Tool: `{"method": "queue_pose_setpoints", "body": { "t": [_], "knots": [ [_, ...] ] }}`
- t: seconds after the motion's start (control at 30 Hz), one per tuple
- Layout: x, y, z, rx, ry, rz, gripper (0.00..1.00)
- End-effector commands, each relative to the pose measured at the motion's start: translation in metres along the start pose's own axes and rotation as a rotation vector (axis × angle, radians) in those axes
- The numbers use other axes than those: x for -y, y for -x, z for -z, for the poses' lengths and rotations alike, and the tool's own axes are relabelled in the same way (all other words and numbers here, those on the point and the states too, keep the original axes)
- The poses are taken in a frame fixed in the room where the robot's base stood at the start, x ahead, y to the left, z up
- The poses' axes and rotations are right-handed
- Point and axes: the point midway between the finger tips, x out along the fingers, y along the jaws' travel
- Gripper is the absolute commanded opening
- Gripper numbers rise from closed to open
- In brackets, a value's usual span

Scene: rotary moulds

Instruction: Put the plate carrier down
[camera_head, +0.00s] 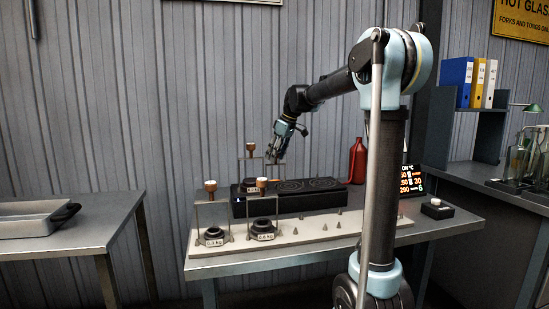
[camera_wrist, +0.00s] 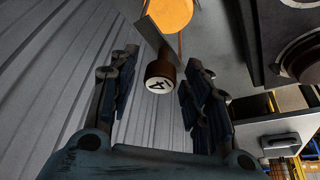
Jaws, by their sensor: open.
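My gripper (camera_head: 275,155) is open above the black plate unit, near its left end. In the wrist view the two spread fingers (camera_wrist: 160,62) stand to either side of a dark brown knob (camera_wrist: 164,66) with a marked white cap. A gap shows on both sides of the knob. A plate carrier (camera_head: 250,147) with a thin frame, brown knob and weight label stands at the left end of the black unit (camera_head: 290,203), just left of my gripper. Whether its base rests flat is partly hidden.
Two similar carriers, one left (camera_head: 210,186) and one right (camera_head: 262,183), stand on the pale pegged board (camera_head: 310,238) in front. Several pegs to the right are free. A red bottle (camera_head: 357,160) and a lit display (camera_head: 412,180) stand at the right. A metal tray (camera_head: 30,220) lies on the left table.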

Motion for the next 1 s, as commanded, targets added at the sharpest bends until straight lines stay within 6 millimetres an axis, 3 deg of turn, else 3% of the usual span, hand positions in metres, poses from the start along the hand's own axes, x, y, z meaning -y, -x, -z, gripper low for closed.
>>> {"method": "queue_pose_setpoints", "body": {
  "t": [0.6, 0.8, 1.0],
  "knots": [
    [0.000, 0.101, 0.000, 0.000, -0.001, 0.001, 0.45],
    [0.000, 0.116, 0.000, 0.000, 0.000, 0.000, 0.45],
    [0.000, 0.117, 0.000, 0.000, 0.000, 0.000, 0.45]
  ]
}}
